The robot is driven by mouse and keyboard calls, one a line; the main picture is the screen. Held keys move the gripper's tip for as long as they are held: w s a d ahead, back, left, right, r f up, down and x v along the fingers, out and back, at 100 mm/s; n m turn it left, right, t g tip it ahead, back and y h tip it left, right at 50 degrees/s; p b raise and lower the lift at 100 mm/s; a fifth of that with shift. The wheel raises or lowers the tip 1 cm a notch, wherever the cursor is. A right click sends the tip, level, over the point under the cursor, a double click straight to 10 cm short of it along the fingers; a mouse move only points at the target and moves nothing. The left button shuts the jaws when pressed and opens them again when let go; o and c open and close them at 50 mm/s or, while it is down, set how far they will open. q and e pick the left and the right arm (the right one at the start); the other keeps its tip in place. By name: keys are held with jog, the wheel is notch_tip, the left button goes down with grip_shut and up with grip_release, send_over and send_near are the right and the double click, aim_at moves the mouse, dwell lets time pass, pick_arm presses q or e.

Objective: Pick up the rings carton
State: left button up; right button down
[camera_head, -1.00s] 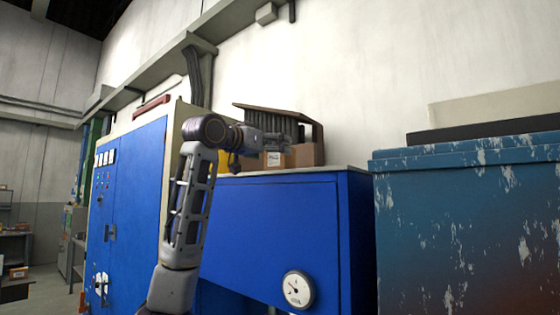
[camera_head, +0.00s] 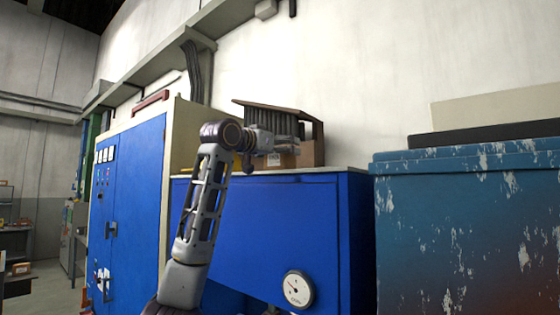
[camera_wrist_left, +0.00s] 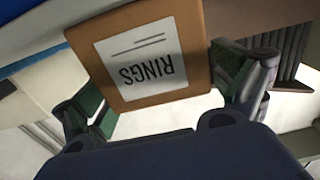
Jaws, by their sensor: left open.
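The rings carton (camera_wrist_left: 195,40) is a brown box with a white label reading RINGS, upside down in the left wrist view. Its label also shows in the head view (camera_head: 273,160), on top of the blue cabinet (camera_head: 265,225), partly hidden by my left gripper. My left gripper (camera_wrist_left: 160,88) is open, with one green-padded finger on either side of the carton's labelled face. The right finger looks close to the carton's edge; contact cannot be told. In the head view the gripper (camera_head: 288,146) is at the carton's upper part. My right gripper is not in view.
Another brown box (camera_head: 313,152) stands right beside the carton. A dark ribbed, slant-roofed thing (camera_head: 275,118) stands behind them. A tall blue control cabinet (camera_head: 135,200) is at left, and a worn blue container (camera_head: 465,230) at right.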

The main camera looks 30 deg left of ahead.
pick_arm(q)
jog(key=c, duration=1.1)
jog(key=shift+r, duration=0.15)
jog(key=shift+r+p, duration=0.6)
jog(key=shift+r, duration=4.25)
